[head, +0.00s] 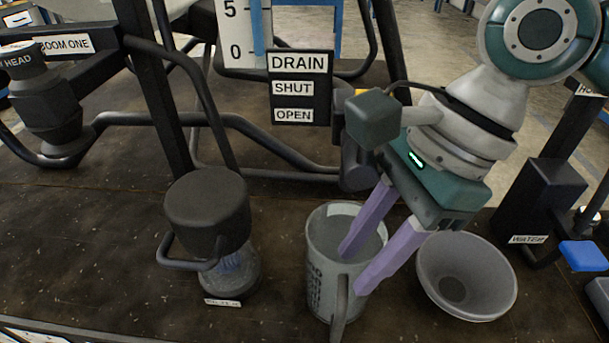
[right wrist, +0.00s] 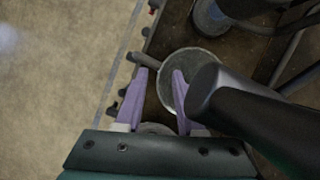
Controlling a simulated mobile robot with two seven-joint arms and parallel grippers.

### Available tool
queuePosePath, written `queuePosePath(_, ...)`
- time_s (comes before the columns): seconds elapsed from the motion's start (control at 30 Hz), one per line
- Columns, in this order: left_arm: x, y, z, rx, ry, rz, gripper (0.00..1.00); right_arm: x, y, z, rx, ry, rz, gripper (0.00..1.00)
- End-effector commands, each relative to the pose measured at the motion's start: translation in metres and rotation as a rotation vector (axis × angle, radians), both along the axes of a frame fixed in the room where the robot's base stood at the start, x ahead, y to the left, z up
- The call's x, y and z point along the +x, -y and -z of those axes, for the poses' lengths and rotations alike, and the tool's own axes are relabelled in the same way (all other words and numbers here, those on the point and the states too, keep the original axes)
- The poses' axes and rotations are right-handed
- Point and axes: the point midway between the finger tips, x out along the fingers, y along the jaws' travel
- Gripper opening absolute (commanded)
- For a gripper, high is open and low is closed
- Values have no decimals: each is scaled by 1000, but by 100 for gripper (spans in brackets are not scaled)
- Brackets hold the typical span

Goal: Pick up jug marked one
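A grey jug (head: 322,285) stands upright on the dark bench, its handle toward the viewer. Dark markings run down its side, too small to read, so I cannot tell whether it is marked one. My right gripper (head: 354,270) is open, its two purple fingers pointing down at the jug. One finger appears over the jug's mouth, the other over its near right rim. In the right wrist view the jug's round rim (right wrist: 168,92) and its handle (right wrist: 146,61) lie by the fingers (right wrist: 160,82). Whether they touch the jug is unclear. My left gripper is not in view.
A grey bowl or funnel (head: 466,275) stands close right of the jug. A black-topped clear container (head: 207,215) with a handle is to the left. Behind are black tubes and a drain sign (head: 299,88). A black block (head: 540,200) stands at right.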

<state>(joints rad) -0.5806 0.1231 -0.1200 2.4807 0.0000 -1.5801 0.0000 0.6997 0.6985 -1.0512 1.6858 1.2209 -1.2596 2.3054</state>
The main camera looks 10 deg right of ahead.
Motion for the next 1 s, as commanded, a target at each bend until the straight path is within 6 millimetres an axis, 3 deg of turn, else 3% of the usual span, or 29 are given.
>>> queuePosePath(0.03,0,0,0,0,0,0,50,0,0,0,0,0,0,32)
queuePosePath(0.33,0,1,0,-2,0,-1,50,0,0,0,0,0,0,0)
queuePosePath(1.0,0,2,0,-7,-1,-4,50,0,0,0,0,0,0,0)
